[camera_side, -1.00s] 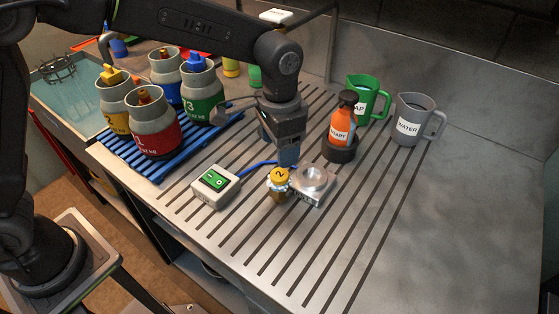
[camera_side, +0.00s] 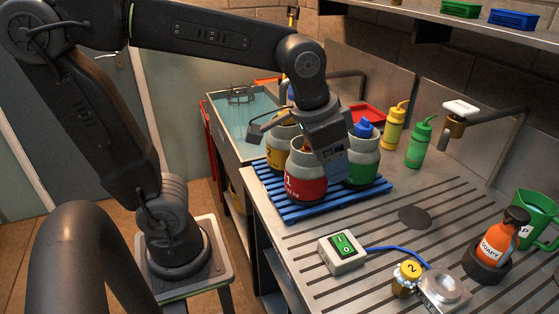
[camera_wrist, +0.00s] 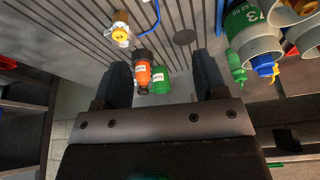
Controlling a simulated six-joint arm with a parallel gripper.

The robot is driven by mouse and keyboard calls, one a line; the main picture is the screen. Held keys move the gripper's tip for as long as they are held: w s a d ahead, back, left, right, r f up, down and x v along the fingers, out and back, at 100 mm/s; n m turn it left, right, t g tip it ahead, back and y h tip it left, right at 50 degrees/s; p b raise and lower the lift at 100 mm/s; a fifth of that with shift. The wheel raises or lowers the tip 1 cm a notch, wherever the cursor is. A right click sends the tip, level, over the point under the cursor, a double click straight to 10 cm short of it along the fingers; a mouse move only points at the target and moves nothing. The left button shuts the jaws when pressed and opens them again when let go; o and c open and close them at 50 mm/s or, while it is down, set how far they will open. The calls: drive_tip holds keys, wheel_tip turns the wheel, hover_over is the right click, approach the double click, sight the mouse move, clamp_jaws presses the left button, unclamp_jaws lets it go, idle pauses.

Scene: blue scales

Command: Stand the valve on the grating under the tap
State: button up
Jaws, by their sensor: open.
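The small valve (camera_side: 407,279), with a yellow top marked 2, a pale scalloped collar and a brownish body, stands beside the silver scale (camera_side: 443,289). It also shows in the wrist view (camera_wrist: 120,33). A dark round disc (camera_side: 414,217), apparently the grating, lies flush in the slotted worktop and is bare. The tap (camera_side: 455,124) reaches out from the back wall above that area. My gripper (camera_side: 334,172) is open and empty, in front of the red and green canisters in the side view. Whether it touches them cannot be told. The valve is well away from it.
The red canister (camera_side: 305,182) and green canister (camera_side: 362,168) stand on a blue slatted rack (camera_side: 285,210). A switch box (camera_side: 342,254) with a blue cable, an orange bottle (camera_side: 497,243) and a green jug (camera_side: 534,215) are nearby. The worktop around the disc is clear.

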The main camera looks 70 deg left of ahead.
drive_tip(key=shift+n+t+y, duration=0.3)
drive_tip(key=shift+n+t, duration=0.6)
drive_tip(key=s+a, duration=0.1)
drive_tip(key=s, duration=0.1)
drive_tip(key=s+a+f, duration=0.1)
drive_tip(key=s, duration=0.1)
drive_tip(key=s+a, duration=0.1)
drive_tip(key=s, duration=0.2)
drive_tip(key=shift+a+f, duration=0.2)
drive_tip(key=shift+a, duration=0.2)
drive_tip(key=shift+c, duration=0.2)
drive_tip(key=shift+s+a+f, duration=0.1)
drive_tip(key=shift+s+f, duration=0.05)
drive_tip(key=shift+s, duration=0.05)
drive_tip(key=shift+c, duration=0.9)
